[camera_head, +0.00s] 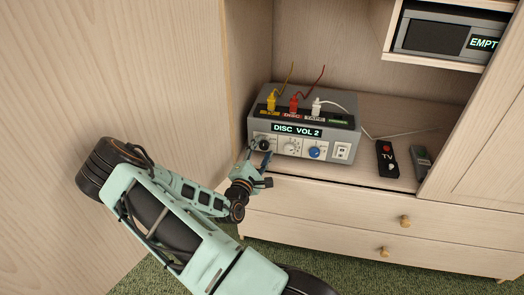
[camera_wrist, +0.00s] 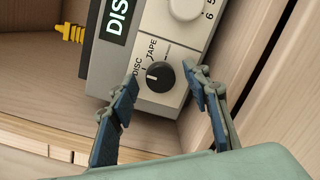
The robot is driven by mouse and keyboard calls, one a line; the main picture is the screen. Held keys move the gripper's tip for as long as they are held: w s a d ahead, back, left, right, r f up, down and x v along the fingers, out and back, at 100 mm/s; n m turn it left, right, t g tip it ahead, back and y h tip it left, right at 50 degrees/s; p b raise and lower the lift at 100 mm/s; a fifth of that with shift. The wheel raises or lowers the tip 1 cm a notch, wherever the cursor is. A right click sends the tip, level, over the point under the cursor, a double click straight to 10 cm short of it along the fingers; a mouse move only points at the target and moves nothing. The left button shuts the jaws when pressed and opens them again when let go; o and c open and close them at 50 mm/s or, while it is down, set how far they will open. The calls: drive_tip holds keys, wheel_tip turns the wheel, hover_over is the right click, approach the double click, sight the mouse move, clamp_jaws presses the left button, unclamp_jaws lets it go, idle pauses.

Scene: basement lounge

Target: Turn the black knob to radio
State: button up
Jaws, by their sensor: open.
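The black knob (camera_wrist: 159,76) is on the lower front of a grey audio unit (camera_head: 300,102). DISC and TAPE labels stand around it in the wrist view; a RADIO label is not readable. The unit's display (camera_head: 297,131) reads "DISC VOL 2". The knob also shows at the left end of the front panel in the head view (camera_head: 264,145), partly behind my gripper. My gripper (camera_wrist: 162,66) is open, with one finger on each side of the knob and visible gaps between. Contact with the panel cannot be told.
A white volume dial (camera_head: 291,146), a blue knob (camera_head: 314,152) and a white switch plate (camera_head: 342,151) sit right of the black knob. Yellow, red and white plugs (camera_head: 316,107) stand on top. A TV remote (camera_head: 387,158) lies to the right. A wooden side wall (camera_head: 249,60) is close left.

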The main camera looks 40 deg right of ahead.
drive_tip(key=shift+c, duration=0.2)
drive_tip(key=c, duration=1.1)
drive_tip(key=shift+m, duration=0.4)
drive_tip(key=m, duration=0.3)
drive_tip(key=shift+m+y, duration=0.4)
drive_tip(key=m+b, duration=0.1)
drive_tip(key=m, duration=0.3)
drive_tip(key=m+y+b, duration=0.1)
drive_tip(key=m, duration=0.3)
drive_tip(key=shift+s, duration=0.1)
drive_tip(key=m+b, duration=0.1)
drive_tip(key=m, duration=0.2)
drive_tip(key=shift+m+t+b, duration=0.4)
drive_tip(key=shift+y, duration=0.3)
